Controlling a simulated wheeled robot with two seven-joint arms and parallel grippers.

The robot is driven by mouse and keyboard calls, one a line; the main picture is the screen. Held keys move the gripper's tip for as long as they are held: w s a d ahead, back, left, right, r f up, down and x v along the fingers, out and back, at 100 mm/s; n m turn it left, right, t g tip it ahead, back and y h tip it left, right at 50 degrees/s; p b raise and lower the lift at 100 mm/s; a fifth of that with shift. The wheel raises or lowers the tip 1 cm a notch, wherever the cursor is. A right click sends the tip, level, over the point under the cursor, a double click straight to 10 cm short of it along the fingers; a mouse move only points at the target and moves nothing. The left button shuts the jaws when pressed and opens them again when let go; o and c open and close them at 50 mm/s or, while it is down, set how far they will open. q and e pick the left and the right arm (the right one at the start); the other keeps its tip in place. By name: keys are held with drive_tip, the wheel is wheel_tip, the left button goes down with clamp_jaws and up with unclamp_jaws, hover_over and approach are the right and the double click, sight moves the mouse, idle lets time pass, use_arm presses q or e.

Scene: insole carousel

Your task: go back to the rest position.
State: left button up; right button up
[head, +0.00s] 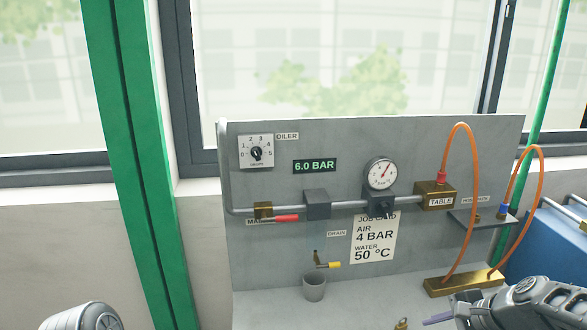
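My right gripper (450,314) comes in at the bottom right, low in front of the panel and near the brass block on the bench. A thin purple-grey finger shows, but the rest is cut off by the lower edge, so its opening is unclear. I see nothing held in it. On the left, only a rounded grey arm link of mine shows at the bottom edge. My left gripper is out of view.
A grey panel (275,220) carries a dial, red and yellow valve handles, a gauge (381,174) and a "6.0 BAR" display. Orange hoses (472,215) loop at its right. A grey cup (314,288) stands on the bench. A green post (140,150) rises left.

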wheel_tip(320, 180, down, 6)
drive_tip(key=w+d+r+n+t+h, duration=0.1)
drive_tip(key=w+d+n+h, duration=0.1)
drive_tip(key=n+h, duration=0.1)
drive_tip(key=s+a+f+n+g, duration=0.1)
drive_tip(key=s+a+f+n, duration=0.2)
drive_tip(key=f, duration=0.4)
drive_tip(key=s+a+f+n, duration=0.1)
drive_tip(key=a+f+n, duration=0.1)
drive_tip(key=a+f, duration=0.4)
drive_tip(key=s+a+f+n+g+y, duration=0.1)
drive_tip(key=s+a+f+n+g, duration=0.1)
drive_tip(key=s+a+f, duration=0.5)
drive_tip(key=s+a+f+n+g+y, duration=0.1)
drive_tip(key=s+a+f+n+g, duration=0.2)
drive_tip(key=s+a+f, duration=0.5)
drive_tip(key=s, duration=0.7)
drive_tip(key=shift+a+f+n+y, duration=0.3)
drive_tip(key=shift+y, duration=0.1)
